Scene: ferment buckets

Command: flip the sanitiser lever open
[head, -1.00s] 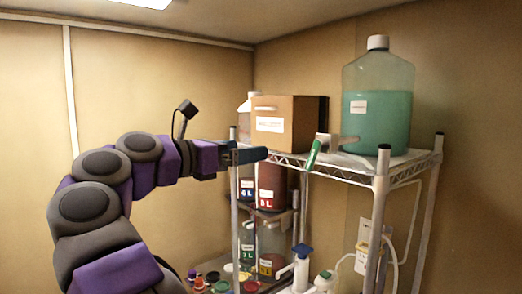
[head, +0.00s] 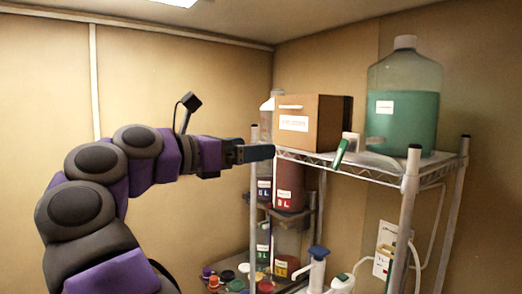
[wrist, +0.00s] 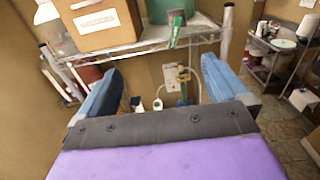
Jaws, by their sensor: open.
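The sanitiser jug (head: 404,95) is a large clear jug of green liquid with a pale cap, on the top wire shelf at the right. A green lever (head: 341,152) hangs tilted from its pale spout at the shelf's front edge. In the wrist view the lever (wrist: 176,32) shows above and beyond the jaws, with the jug (wrist: 168,10) cut off behind it. My gripper (head: 272,152) is at about shelf height, left of the lever and apart from it. In the wrist view my gripper (wrist: 158,85) has its two blue fingers spread wide with nothing between them.
A brown cardboard box (head: 312,122) stands on the wire shelf (head: 385,172) left of the jug. Shelf posts (head: 408,190) stand at the front. Bottles, a pump bottle (head: 316,270) and small coloured caps sit lower down. A second rack (wrist: 280,45) stands far right in the wrist view.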

